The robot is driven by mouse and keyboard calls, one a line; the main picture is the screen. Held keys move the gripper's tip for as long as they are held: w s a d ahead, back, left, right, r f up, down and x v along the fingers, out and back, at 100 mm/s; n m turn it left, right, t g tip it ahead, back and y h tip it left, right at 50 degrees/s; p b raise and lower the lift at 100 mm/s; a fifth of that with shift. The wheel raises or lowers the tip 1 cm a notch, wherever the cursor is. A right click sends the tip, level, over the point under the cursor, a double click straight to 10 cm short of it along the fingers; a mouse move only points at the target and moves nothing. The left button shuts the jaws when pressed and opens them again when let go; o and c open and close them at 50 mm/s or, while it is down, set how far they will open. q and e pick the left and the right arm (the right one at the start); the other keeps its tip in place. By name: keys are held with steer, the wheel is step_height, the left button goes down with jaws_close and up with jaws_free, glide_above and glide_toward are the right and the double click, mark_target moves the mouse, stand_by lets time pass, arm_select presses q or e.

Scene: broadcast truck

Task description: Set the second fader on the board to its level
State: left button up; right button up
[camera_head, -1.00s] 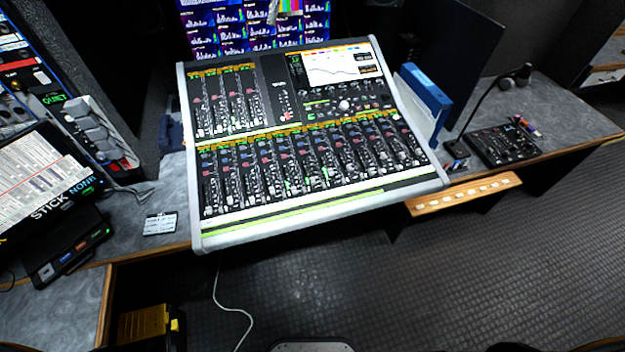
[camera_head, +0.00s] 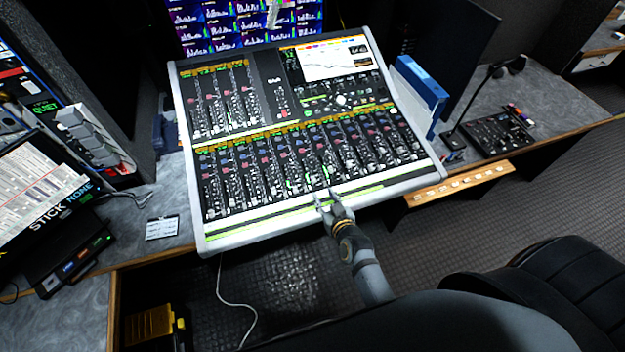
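The board is a large white-framed mixing console (camera_head: 190,150) in the middle of the head view, sloping toward me. Its lower bank (camera_head: 290,168) holds a long row of fader strips, and a shorter bank (camera_head: 222,100) sits at the upper left. The second strip from the left in the lower bank (camera_head: 232,188) is uncovered, but its cap and level mark are too small to read. My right gripper (camera_head: 331,197) is over the console's front edge, right of centre, well to the right of that strip. Its fingers look apart, with nothing between them. My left gripper is out of view.
A blue-and-white binder (camera_head: 424,92) stands by the console's right side. A small black panel with a gooseneck (camera_head: 496,138) sits farther right. A white label card (camera_head: 161,227) lies left of the console. A white cable (camera_head: 222,290) hangs below its front edge.

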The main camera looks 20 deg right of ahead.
mark_target(313, 178)
steer(key=b+x, duration=0.2)
steer(key=x, duration=0.1)
steer(key=b+x, duration=0.2)
steer(key=x, duration=0.1)
steer(key=b+x, duration=0.2)
steer(key=x, duration=0.1)
steer(key=shift+w+f, duration=0.1)
steer(key=shift+f, duration=0.35)
steer(key=shift+w+b, duration=0.45)
steer(key=shift+b, duration=0.05)
steer(key=shift+r, duration=0.15)
jaws_close()
